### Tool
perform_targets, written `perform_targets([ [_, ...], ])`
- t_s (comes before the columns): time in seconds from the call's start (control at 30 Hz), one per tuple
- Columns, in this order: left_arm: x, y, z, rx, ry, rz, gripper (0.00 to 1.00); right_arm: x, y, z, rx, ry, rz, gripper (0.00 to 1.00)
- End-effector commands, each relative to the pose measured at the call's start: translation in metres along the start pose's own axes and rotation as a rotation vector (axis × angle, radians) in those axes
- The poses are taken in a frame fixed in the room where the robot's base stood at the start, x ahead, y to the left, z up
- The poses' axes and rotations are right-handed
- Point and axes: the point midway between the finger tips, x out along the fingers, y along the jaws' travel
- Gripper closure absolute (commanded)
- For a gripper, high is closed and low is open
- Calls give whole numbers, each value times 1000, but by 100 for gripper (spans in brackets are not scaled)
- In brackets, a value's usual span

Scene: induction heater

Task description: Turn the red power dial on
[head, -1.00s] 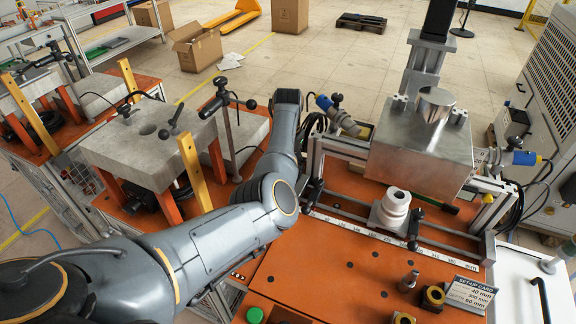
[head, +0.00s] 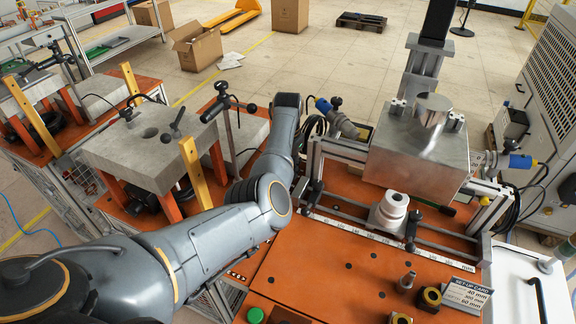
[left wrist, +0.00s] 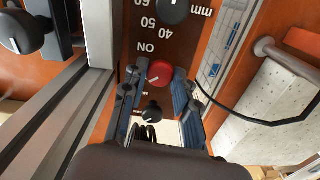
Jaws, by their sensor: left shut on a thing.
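My right gripper is in neither view.
A black knob (left wrist: 172,8) sits beside a printed mm scale, and another black knob (left wrist: 152,112) is below the red dial. The orange bench (head: 330,265) holds a metal block (head: 420,152), a white ringed part (head: 391,208) on rails and a set-up card (head: 467,292).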

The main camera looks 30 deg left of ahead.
Motion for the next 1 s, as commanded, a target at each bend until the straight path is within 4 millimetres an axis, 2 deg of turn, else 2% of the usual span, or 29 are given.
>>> perform_targets([
  [0.03,-5,-1,0,36,-2,-2,100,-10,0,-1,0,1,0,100],
  [0.1,-5,-1,1,92,-2,-2,100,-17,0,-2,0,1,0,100],
  [0.4,-5,-2,0,375,-2,-3,100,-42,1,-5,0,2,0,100],
  [1.0,-2,0,0,945,0,-2,100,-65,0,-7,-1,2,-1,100],
])
